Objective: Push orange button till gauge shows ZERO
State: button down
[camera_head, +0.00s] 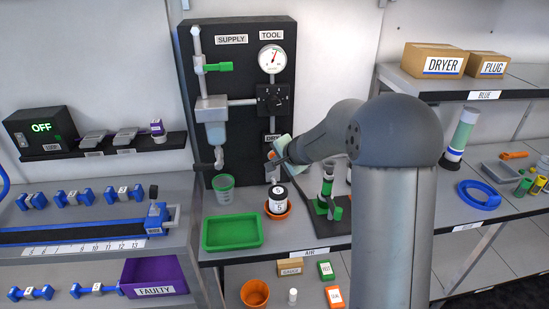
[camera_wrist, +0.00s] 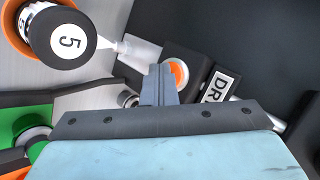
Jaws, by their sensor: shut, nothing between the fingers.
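The orange button (camera_wrist: 180,72) shows in the wrist view as an orange round part with a pale rim on a dark block, beside a label (camera_wrist: 220,88) reading "DR", the rest cut off. My gripper (camera_wrist: 159,72) is shut and empty, its fingertips just left of the button and partly over it. I cannot tell whether they touch it. In the head view my gripper (camera_head: 276,158) is in front of the lower part of the black panel, and the button is hidden. The round white gauge (camera_head: 271,59) has a red needle pointing up and slightly right; its numbers are too small to read.
The black panel (camera_head: 238,87) carries a dark selector block (camera_head: 273,99) and a green-handled valve (camera_head: 219,67). A black-capped bottle marked 5 (camera_wrist: 68,42) stands in an orange dish close to my gripper. A green tray (camera_head: 232,232) and a green cup (camera_head: 223,188) are nearby.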

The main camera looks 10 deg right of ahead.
dwell(0.4)
jog(key=shift+s+b, duration=0.75)
jog(key=shift+s, duration=0.05)
jog(key=shift+s, duration=0.1)
jog(key=shift+s+f+b, duration=0.1)
jog(key=shift+s+b, duration=0.9)
jog(key=shift+s, duration=0.15)
jog(key=shift+s+b, duration=0.55)
jog(key=shift+s, duration=0.7)
